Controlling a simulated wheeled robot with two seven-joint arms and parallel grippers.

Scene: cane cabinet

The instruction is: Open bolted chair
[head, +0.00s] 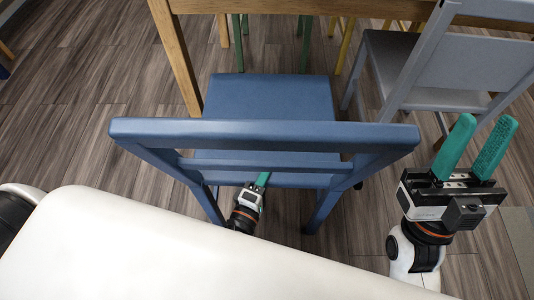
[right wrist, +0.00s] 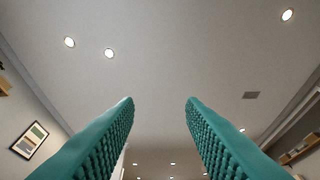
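The blue chair (head: 271,97) stands in front of me with its back toward me and its seat partly under the wooden table. Its top rail (head: 265,133) runs across the middle of the head view. My left gripper (head: 263,180) is low behind the chair, between its rear legs, by the rear edge of the seat. Its teal fingertips are partly hidden, so I cannot tell whether it touches the chair. My right gripper (head: 480,148) is right of the chair, pointing up, open and empty. Its two separated fingers also show in the right wrist view (right wrist: 160,105) against the ceiling.
The wooden table (head: 300,7) is at the top, with one leg (head: 178,55) left of the blue chair. A grey chair (head: 392,62) stands at the right, near my right gripper. Green and yellow chair legs show under the table. The wooden floor (head: 80,110) at left is clear.

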